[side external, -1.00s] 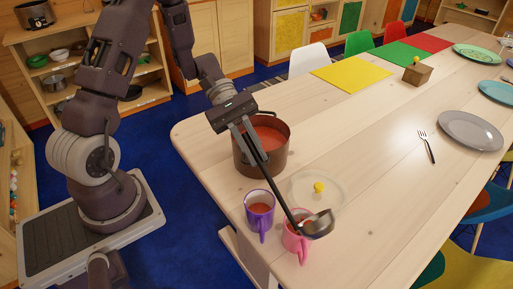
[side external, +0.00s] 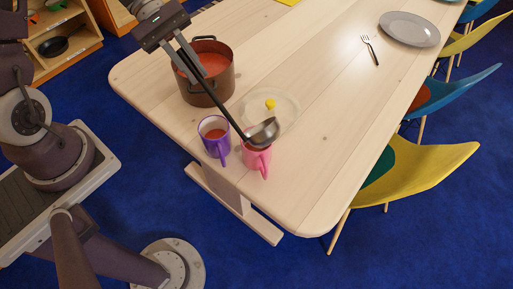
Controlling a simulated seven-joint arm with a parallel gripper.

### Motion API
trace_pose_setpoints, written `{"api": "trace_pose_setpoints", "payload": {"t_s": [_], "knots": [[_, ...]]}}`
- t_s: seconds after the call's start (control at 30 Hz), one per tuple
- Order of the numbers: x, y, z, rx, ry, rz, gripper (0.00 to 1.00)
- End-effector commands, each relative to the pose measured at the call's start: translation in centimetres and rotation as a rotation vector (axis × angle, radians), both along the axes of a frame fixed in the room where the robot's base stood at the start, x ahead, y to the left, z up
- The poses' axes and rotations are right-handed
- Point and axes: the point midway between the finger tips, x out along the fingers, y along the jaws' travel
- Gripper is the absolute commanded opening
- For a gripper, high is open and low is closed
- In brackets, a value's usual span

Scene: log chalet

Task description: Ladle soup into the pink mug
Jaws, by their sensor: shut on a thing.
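My gripper (side external: 190,62) is shut on the dark handle of a ladle (side external: 226,115). The handle slants down to the right, past the pot and the purple mug. The metal ladle bowl (side external: 265,131) is at the far rim of the pink mug (side external: 257,160), covering part of its opening. I cannot tell whether the bowl touches the rim or what is in it. The pink mug stands upright near the table's corner, its handle toward the camera; its inside is mostly hidden. A brown pot (side external: 207,91) of red soup stands behind, partly beneath my gripper.
A purple mug (side external: 214,135) with reddish-brown contents stands close left of the pink mug. A clear plate (side external: 288,114) with a small yellow item (side external: 270,104) lies behind the ladle bowl. A fork (side external: 370,50) and grey plate (side external: 409,29) lie far right; table between is clear.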

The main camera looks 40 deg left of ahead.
Motion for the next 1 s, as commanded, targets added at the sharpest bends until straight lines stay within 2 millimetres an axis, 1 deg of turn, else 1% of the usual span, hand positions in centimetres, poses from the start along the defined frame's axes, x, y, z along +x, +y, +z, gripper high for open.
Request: {"api": "trace_pose_setpoints", "payload": {"t_s": [0.03,0.1,0.33,0.4,0.47,0.6,0.7,0.8,1.0], "knots": [[0.0,-0.1,0.7,0.045,-0.009,-0.005,0.00],[0.0,0.0,1.2,0.085,-0.010,-0.002,0.00],[0.0,0.0,1.3,0.096,-0.006,0.001,0.00],[0.0,0.0,1.6,0.095,-0.008,0.001,0.00],[0.1,0.1,2.5,0.096,-0.012,0.001,0.00],[0.1,0.0,5.1,0.096,-0.013,0.000,0.00],[0.0,0.0,6.3,0.095,-0.010,0.001,0.00],[0.0,0.0,6.7,0.094,-0.008,0.000,0.00],[0.0,0.0,6.7,0.099,-0.008,-0.001,0.00]]}}
